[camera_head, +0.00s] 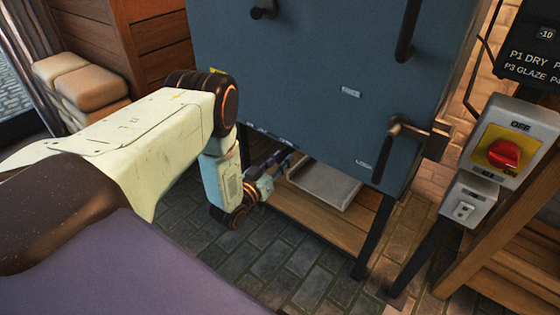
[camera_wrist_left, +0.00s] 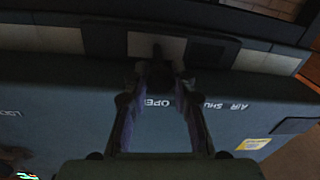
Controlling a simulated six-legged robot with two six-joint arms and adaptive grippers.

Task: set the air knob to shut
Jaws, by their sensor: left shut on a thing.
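My left gripper (camera_head: 281,162) reaches to the lower left edge of the blue kiln-like cabinet (camera_head: 300,75). In the left wrist view my gripper's fingertips (camera_wrist_left: 160,72) close together on a small dark piece, the air knob (camera_wrist_left: 157,50), mostly hidden by the fingers. The lettering OPEN (camera_wrist_left: 160,102) lies just below the fingertips, partly covered. The lettering AIR SHUT (camera_wrist_left: 225,105) is to its right. Which mark the knob points to cannot be made out. My right gripper is in neither view.
A latch handle (camera_head: 400,130) sticks out at the cabinet's lower right. A grey tray (camera_head: 325,185) lies on the wooden shelf under the cabinet. A switch box with a red knob (camera_head: 503,153) stands at the right. The brick floor (camera_head: 270,265) in front is clear.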

